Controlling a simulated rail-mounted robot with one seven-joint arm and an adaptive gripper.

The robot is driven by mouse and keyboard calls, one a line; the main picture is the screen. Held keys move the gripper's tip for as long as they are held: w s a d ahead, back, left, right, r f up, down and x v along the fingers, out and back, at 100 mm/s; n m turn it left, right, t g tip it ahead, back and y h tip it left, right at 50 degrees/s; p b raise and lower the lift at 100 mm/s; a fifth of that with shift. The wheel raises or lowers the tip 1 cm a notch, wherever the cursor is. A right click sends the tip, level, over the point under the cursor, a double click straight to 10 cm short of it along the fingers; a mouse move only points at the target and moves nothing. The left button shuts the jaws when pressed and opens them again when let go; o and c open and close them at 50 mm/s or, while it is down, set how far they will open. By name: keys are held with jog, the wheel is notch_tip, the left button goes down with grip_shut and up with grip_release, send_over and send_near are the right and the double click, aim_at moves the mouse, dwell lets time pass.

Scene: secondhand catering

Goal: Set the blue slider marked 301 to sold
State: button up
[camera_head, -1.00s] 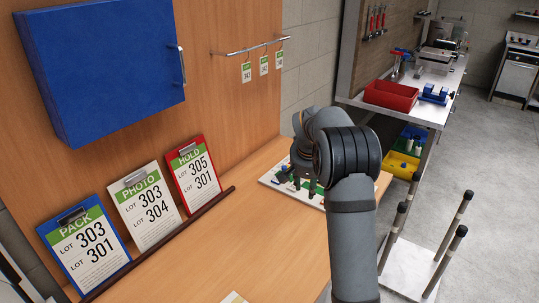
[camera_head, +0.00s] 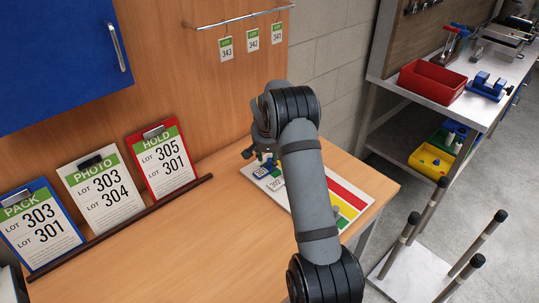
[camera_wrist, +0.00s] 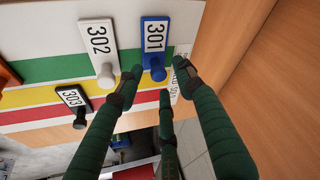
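The blue slider marked 301 (camera_wrist: 155,40) is on a white board (camera_wrist: 50,28) with green, yellow and red bands. Its blue knob (camera_wrist: 157,73) is over the green band. My gripper (camera_wrist: 158,84) is open, with dark green fingers on both sides of that knob and a third below it. I cannot tell whether any finger touches it. In the head view my gripper (camera_head: 264,152) is over the board's far left end, and my arm hides much of the board (camera_head: 352,212).
White slider 302 (camera_wrist: 98,45) is just left of 301, and black slider 303 (camera_wrist: 73,100) lies lower. An orange piece (camera_wrist: 8,75) is farther left. Clipboards marked PACK (camera_head: 40,228), PHOTO (camera_head: 102,190) and HOLD (camera_head: 163,163) lean on the wall. Bare tabletop (camera_head: 185,245) lies before them.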

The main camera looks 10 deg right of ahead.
jog(key=shift+w+d+f, duration=0.1)
jog(key=shift+w+f, duration=0.05)
jog(key=shift+f, duration=0.15)
jog(key=shift+c, duration=0.3)
jog(key=c, duration=0.8)
grip_shut()
jog(key=shift+w+r, duration=0.1)
jog(key=shift+r, duration=0.05)
